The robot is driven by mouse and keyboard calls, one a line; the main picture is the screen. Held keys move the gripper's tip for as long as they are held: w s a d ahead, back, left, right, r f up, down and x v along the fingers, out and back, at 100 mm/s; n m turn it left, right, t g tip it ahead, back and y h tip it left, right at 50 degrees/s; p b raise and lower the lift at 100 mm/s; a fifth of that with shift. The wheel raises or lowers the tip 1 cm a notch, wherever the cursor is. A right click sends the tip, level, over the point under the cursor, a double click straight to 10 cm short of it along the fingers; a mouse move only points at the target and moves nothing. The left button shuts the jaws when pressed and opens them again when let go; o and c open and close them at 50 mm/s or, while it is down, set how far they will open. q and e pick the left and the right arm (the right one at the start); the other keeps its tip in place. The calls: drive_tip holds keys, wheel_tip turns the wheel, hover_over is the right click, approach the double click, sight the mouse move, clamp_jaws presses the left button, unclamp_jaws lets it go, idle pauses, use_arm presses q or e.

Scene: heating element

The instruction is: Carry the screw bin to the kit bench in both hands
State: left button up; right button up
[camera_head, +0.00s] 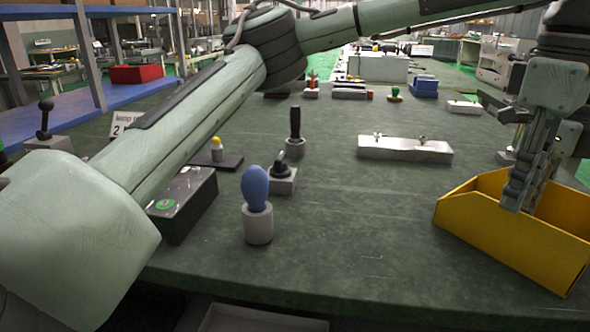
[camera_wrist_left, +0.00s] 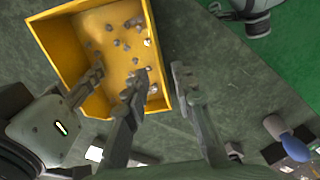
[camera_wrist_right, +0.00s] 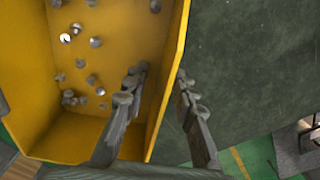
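The yellow screw bin (camera_head: 500,239) stands on the green-topped bench at the right, near its front edge. Several small grey screws (camera_wrist_left: 126,44) lie inside it. My left gripper (camera_head: 528,190) reaches down at the bin; in the left wrist view its open fingers (camera_wrist_left: 158,76) straddle a bin wall, one inside and one outside, with gaps showing. My right gripper (camera_wrist_right: 160,82) is also open, with one finger inside the bin and one outside another wall. Part of it shows in the left wrist view. In the head view I cannot make it out clearly. I cannot tell which surface is the kit bench.
On the bench (camera_head: 340,235) stand a blue-topped tool (camera_head: 256,190), a black-handled tool (camera_head: 295,130), a dark box (camera_head: 183,205) and a pale block (camera_head: 405,148). A blue shelf (camera_head: 70,110) with a red box (camera_head: 137,73) is at the left. The bench between blue-topped tool and bin is clear.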

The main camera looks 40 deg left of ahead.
use_arm(q)
wheel_tip(320, 180, up, 3)
drive_tip(key=shift+r, duration=0.25)
use_arm(e)
drive_tip(key=shift+r, duration=0.15)
wheel_tip(320, 180, up, 12)
drive_tip(key=shift+f, duration=0.15)
idle(0.5)
